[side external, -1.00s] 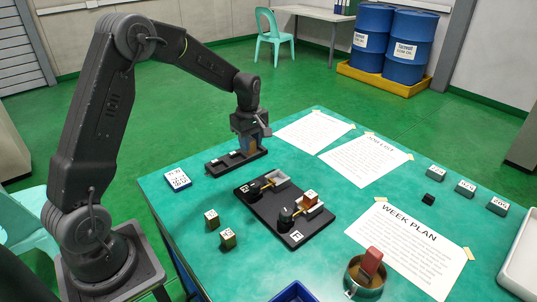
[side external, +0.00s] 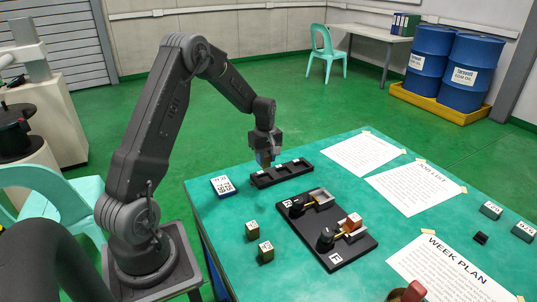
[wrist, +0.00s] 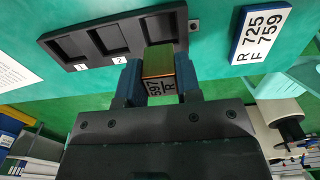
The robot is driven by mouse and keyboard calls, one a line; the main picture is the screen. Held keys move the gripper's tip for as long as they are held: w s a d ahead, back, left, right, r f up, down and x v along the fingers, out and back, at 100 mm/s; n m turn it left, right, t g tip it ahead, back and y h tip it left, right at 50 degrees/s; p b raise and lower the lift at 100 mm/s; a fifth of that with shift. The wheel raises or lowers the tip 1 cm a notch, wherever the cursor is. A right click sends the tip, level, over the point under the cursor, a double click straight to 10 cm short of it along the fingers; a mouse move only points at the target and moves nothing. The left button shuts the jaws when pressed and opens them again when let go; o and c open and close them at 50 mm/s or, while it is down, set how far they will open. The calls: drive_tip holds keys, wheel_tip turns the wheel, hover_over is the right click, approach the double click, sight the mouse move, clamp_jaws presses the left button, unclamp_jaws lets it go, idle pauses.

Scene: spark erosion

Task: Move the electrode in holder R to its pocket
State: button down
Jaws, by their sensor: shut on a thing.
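My gripper (wrist: 160,85) is shut on an electrode (wrist: 160,62), a coppery block with a greenish top and a label ending in R. In the side view my gripper (side external: 265,155) holds it low at the left end of the black pocket tray (side external: 297,176). In the wrist view the tray (wrist: 62,45) has pockets marked 1 and 2, and a third pocket just beyond the electrode. I cannot tell whether the block touches the tray. On the black holder board (side external: 345,262), the far holder (side external: 320,197) looks empty. The near holder (side external: 352,223) carries a copper-coloured block.
A card (wrist: 262,35) reading R 725, F 759 lies beside the tray; it also shows in the side view (side external: 222,186). Two small labelled blocks (side external: 252,230) (side external: 266,250) stand left of the board. Taped papers (side external: 362,153) lie behind. Green table between is clear.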

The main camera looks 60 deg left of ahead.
sight(266, 167)
drive_tip(key=shift+f, duration=2.85)
drive_tip(key=shift+f, duration=0.25)
drive_tip(key=c, duration=0.7)
unclamp_jaws()
drive_tip(key=shift+c, duration=0.2)
wheel_tip(266, 167, up, 14)
drive_tip(key=shift+f, duration=0.1)
